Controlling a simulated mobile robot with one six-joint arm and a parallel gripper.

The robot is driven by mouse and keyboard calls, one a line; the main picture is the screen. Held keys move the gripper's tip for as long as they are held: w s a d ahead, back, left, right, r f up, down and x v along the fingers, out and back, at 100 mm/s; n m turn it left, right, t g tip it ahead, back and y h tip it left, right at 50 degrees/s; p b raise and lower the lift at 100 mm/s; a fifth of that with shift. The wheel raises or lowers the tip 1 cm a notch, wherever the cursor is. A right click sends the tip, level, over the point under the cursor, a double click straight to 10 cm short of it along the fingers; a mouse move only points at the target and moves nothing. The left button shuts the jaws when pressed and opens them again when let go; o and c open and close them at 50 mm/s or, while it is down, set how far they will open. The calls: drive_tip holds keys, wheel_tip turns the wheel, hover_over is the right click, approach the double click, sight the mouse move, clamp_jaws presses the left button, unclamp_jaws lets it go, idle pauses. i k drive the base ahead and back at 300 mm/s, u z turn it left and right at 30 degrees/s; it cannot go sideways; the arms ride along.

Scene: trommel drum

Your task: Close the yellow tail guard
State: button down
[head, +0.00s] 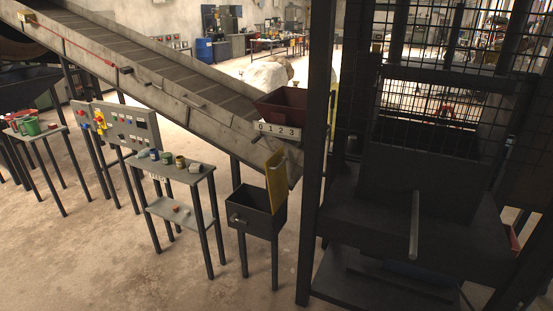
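The yellow tail guard (275,183) is a narrow upright panel at the low tail end of the inclined conveyor (190,92). It stands out edgewise from the conveyor's end, above a dark open box (258,222) on legs. It looks swung open, and I see no latch on it. My gripper is not in this view.
A dark frame with mesh (440,110) and an upright grey bar (414,225) fills the right side, close to the guard. A small table (180,172) with several cups and a control panel (128,125) stand left. The floor (150,270) in front is clear.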

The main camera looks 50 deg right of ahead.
sight(282, 181)
drive_tip(key=i, duration=0.9)
